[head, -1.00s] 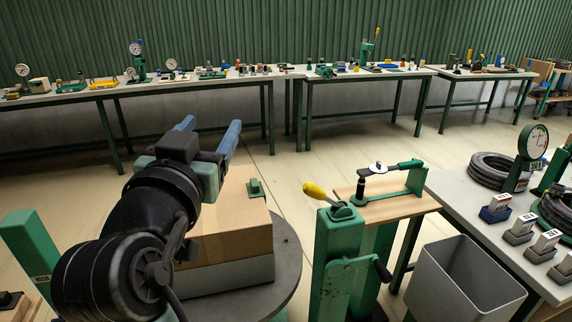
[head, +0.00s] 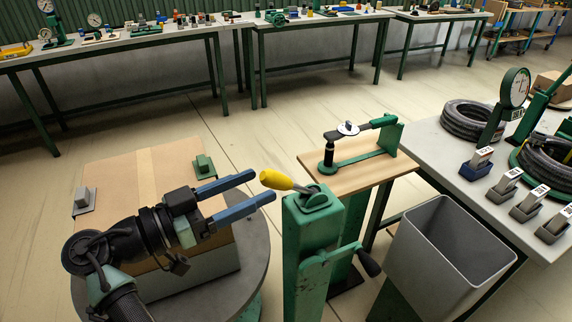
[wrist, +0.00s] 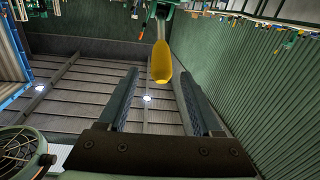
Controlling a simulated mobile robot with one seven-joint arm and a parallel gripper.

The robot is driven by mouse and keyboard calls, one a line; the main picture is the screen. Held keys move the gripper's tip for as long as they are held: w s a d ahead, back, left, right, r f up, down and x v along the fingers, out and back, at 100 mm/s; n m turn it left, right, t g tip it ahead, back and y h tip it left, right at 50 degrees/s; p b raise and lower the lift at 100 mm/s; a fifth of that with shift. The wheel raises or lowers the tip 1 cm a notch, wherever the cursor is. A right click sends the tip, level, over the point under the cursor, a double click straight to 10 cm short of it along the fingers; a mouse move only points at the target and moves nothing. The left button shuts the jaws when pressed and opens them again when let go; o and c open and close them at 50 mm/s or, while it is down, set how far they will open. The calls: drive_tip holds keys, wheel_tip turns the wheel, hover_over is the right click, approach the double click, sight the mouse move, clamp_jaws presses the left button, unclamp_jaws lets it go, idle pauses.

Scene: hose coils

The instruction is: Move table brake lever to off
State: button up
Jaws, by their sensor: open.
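The brake lever has a yellow grip (head: 276,180) and sits on top of a green post (head: 309,228) in the middle of the head view. The grip points left and slightly up from its green pivot mount (head: 317,198). My gripper (head: 262,187) is open, its two blue fingers pointing right toward the yellow grip, with nothing held. In the wrist view the yellow grip (wrist: 161,62) lies beyond the fingertips, between their lines. My open gripper (wrist: 158,75) appears apart from it there. Any off marking is not visible.
A cardboard box (head: 135,185) stands on a round grey table (head: 256,262) left of the post. A crank handle (head: 368,262) juts from the post's right side. A grey bin (head: 450,250) and a bench (head: 432,150) with hose coils (head: 470,119) stand right.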

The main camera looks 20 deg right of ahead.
sight(289, 185)
drive_tip(key=d, duration=0.2)
drive_tip(key=w+d+p, duration=0.1)
drive_tip(key=d, duration=0.4)
drive_tip(key=shift+w, duration=0.25)
clamp_jaws()
idle(1.1)
